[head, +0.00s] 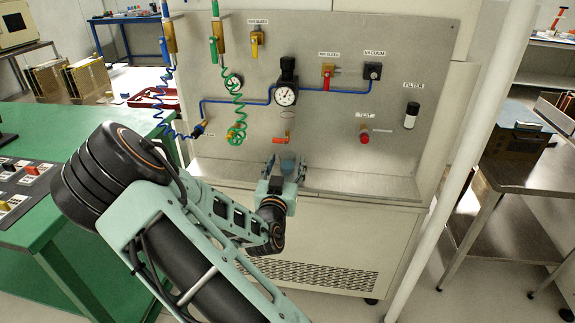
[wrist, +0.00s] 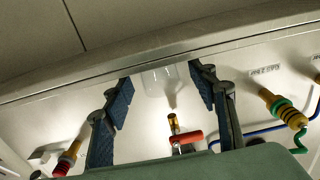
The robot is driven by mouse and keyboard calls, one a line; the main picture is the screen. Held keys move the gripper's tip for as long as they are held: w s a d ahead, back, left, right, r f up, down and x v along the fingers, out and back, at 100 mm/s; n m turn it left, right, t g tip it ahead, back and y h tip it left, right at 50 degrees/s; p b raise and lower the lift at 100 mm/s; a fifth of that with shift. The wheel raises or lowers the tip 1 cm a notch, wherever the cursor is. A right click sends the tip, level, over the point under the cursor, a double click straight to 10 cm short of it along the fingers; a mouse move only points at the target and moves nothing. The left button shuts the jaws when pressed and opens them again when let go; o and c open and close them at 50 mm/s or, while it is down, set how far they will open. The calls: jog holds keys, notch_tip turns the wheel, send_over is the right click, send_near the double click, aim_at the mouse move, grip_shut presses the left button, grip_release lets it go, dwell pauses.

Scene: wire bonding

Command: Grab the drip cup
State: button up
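The drip cup is a small clear, translucent cup (wrist: 158,82) below the red-handled drain valve on the grey panel. In the wrist view it shows between my gripper's two dark finger pads (wrist: 161,92), with a gap on each side. In the head view my gripper (head: 287,170) is at the panel's lower middle, its fingers spread around the bluish see-through cup (head: 288,158). My gripper is open, and I see no finger closed on the cup. Part of the cup is hidden by the fingers in the head view.
The red valve handle (wrist: 187,137) is close to the cup; above it are the gauge (head: 285,95) and blue line. A red knob (head: 365,135) is to the right, a coiled green hose (head: 238,105) to the left. The panel's ledge (head: 360,184) runs below.

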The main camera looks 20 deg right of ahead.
jog(key=c, duration=0.9)
jog(key=shift+r, duration=0.1)
